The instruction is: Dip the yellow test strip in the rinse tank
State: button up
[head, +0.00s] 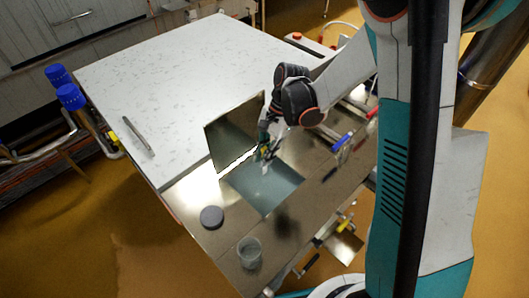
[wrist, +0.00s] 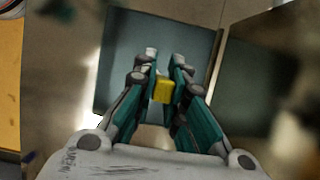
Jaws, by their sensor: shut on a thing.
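My gripper (head: 264,152) points down over the far part of the rinse tank (head: 268,192), a square opening with grey-blue water set in a metal worktop. In the wrist view my gripper (wrist: 165,60) is shut on the yellow test strip (wrist: 163,91), which sits between the two teal fingers. The tank's dark water (wrist: 125,60) lies beneath the fingers there. The strip shows in the head view only as a small yellow spot among the fingers. Its lower end is hidden, so I cannot tell whether it touches the water.
An upright dark panel (head: 232,140) stands along the tank's far left edge, close to my gripper. A dark round disc (head: 212,216) and a clear beaker (head: 249,253) stand on the near worktop. A blue-handled tool (head: 342,141) lies to the right. The white speckled counter (head: 170,75) is mostly clear.

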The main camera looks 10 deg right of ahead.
notch_tip(320, 180, down, 11)
jog(key=b, duration=0.9)
jog(key=shift+f, duration=0.2)
dwell(1.7)
jog(key=shift+r+p, duration=4.5)
jog(key=shift+r, duration=2.35)
